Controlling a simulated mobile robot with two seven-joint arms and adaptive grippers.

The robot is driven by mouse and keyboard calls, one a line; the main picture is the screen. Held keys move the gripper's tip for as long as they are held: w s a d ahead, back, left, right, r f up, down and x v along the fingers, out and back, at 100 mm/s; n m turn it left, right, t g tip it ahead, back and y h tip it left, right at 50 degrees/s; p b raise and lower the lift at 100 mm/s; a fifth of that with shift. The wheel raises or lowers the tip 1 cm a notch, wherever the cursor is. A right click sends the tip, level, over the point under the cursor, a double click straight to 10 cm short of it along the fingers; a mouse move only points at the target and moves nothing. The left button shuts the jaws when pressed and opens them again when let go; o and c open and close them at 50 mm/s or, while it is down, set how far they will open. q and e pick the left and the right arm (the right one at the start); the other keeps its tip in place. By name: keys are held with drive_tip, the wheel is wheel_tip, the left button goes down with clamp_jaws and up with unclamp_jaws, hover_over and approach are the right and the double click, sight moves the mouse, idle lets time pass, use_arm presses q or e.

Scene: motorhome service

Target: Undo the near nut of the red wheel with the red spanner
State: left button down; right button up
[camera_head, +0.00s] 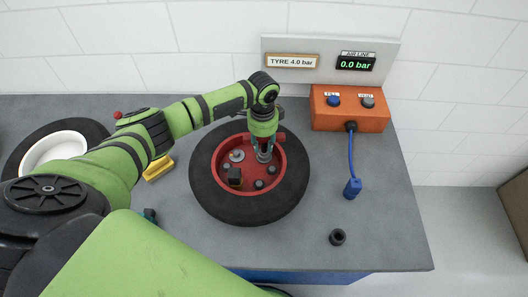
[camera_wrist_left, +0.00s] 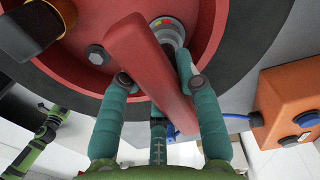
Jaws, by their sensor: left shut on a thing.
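The red wheel (camera_head: 205,185) lies flat on the table in its black tyre, with several dark nuts in its red dish, one of them (camera_head: 258,184) on the near side. My left gripper (camera_head: 264,150) is over the right part of the dish, its teal fingers shut on the red spanner (camera_wrist_left: 150,65). The spanner also shows in the head view (camera_head: 280,136). In the left wrist view its far end overlaps a silver round part, and a hex nut (camera_wrist_left: 97,54) stands beside it, clear of the spanner. A small teal tip (camera_head: 150,214), perhaps my right gripper, shows behind my left arm.
An orange box (camera_head: 350,120) with a blue hose connector (camera_head: 352,187) is at the right. A dark ring-like piece (camera_head: 337,237) stands front right. A yellow block (camera_head: 158,168) and another tyre (camera_head: 85,128) are at the left.

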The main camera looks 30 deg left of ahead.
use_arm(q)
drive_tip(key=shift+n+p, duration=0.35)
drive_tip(key=shift+n, duration=0.25)
drive_tip(key=shift+d+r+n+p, duration=0.1)
drive_tip(key=shift+r+n+p, duration=0.05)
drive_tip(key=shift+n+p, duration=0.45)
drive_tip(key=shift+n, duration=0.5)
drive_tip(key=shift+d+n, duration=0.1)
drive_tip(key=shift+n, duration=1.2)
